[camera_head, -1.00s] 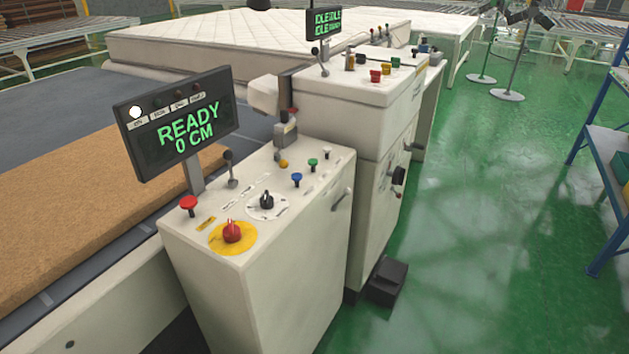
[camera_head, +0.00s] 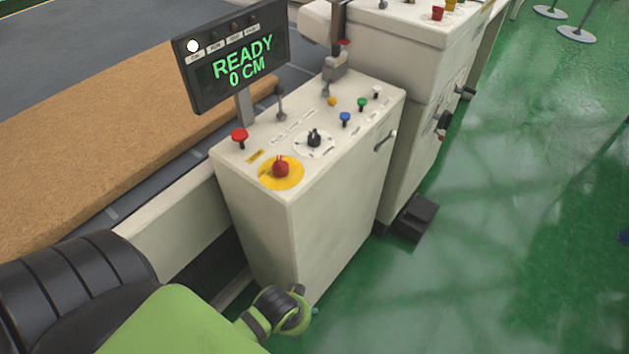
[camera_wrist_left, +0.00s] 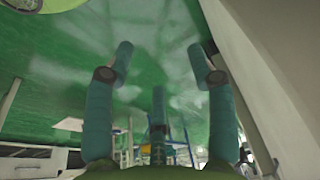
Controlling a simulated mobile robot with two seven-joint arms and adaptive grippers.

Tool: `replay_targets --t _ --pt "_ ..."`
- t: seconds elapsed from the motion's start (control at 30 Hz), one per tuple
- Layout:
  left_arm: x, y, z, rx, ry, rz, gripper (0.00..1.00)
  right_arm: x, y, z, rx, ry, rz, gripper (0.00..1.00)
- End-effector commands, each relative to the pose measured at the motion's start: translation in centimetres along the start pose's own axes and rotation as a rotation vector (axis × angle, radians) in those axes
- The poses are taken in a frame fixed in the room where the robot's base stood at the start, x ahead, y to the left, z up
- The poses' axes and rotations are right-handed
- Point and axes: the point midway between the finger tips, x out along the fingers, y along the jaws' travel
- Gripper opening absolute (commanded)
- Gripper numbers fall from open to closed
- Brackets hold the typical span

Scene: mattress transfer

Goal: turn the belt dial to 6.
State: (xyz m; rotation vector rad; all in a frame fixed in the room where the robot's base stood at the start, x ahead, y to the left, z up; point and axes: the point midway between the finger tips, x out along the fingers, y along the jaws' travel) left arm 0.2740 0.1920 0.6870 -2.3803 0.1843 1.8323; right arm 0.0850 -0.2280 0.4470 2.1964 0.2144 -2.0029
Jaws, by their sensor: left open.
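The dial (camera_head: 314,138) that best fits the belt dial is a black knob on a white disc with marks, on top of the near cream console (camera_head: 300,215). Its numbers are too small to read. My left arm comes in from the lower left, its wrist low in front of the console, below and apart from the dial. In the left wrist view my left gripper (camera_wrist_left: 160,55) has its teal fingers spread and empty. In the head view the fingers are almost wholly hidden behind the wrist. My right gripper is not in view.
A screen (camera_head: 238,65) reads READY, 0 CM. A red knob on a yellow disc (camera_head: 281,170), a red button (camera_head: 240,136), levers and coloured buttons stand near the dial. A brown slab (camera_head: 90,140) lies left. Green floor (camera_head: 510,240) is open at right.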

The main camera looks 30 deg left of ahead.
Motion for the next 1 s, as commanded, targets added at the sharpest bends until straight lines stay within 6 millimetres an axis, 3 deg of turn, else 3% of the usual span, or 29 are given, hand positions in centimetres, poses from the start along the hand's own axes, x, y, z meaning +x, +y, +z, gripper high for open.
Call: replay_targets --t 0.03,0.17,0.27,0.5,0.67,0.83,0.9,1.0 --pt "-2.2 -0.2 -1.1 0.0 0.019 -0.006 0.56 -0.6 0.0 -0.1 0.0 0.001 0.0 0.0" --pt "-6.4 -1.0 -3.7 0.006 0.081 -0.036 0.56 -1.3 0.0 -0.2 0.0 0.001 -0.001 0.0" --pt "-9.9 -2.2 -7.5 0.019 0.188 -0.09 0.56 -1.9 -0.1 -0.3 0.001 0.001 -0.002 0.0" --pt "-15.4 -5.3 -18.8 0.094 0.564 -0.276 0.56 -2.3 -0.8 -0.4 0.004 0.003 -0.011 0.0" --pt "-19.7 -5.9 -26.9 0.205 0.859 -0.398 0.56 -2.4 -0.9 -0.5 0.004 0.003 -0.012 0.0" --pt "-26.2 -3.8 -35.6 0.456 1.239 -0.524 0.56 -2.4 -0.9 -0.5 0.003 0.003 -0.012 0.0" --pt "-29.0 -1.5 -38.6 0.622 1.402 -0.562 0.56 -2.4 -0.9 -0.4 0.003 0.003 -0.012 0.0" --pt "-31.8 2.4 -41.4 0.912 1.591 -0.586 0.56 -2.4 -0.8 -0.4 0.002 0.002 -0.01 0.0"
